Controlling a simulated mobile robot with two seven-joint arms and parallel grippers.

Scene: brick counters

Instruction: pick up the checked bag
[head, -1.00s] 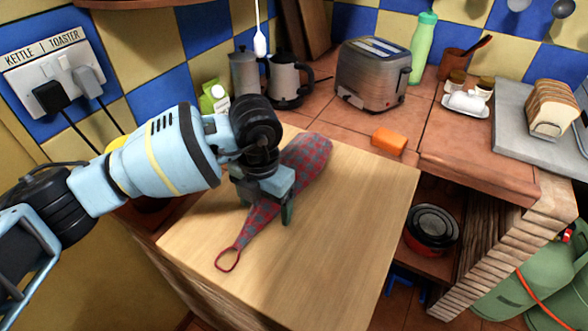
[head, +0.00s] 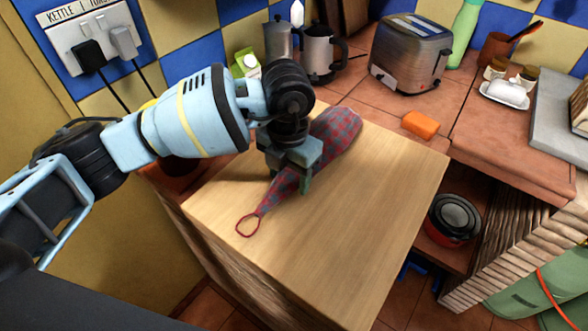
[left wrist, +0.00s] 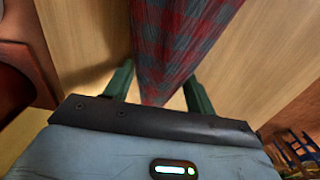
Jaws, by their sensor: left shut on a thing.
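The checked bag (head: 335,131), red and grey-blue with a red loop at its near end, lies on the light wooden board (head: 340,240). My left gripper (head: 289,182) is over the bag's narrower middle, with its fingers on either side. In the left wrist view the bag (left wrist: 178,45) runs between the two green fingers (left wrist: 158,90) and up out of the picture. The gripper is shut on the bag. The gripper hides part of the bag in the head view. My right gripper is not in view.
An orange sponge (head: 421,124) and a toaster (head: 411,54) stand on the tiled counter behind the board. A kettle (head: 321,55) and a green-white carton (head: 246,65) stand behind the arm. A dark pot (head: 453,219) sits on a lower shelf at right. The board's front is clear.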

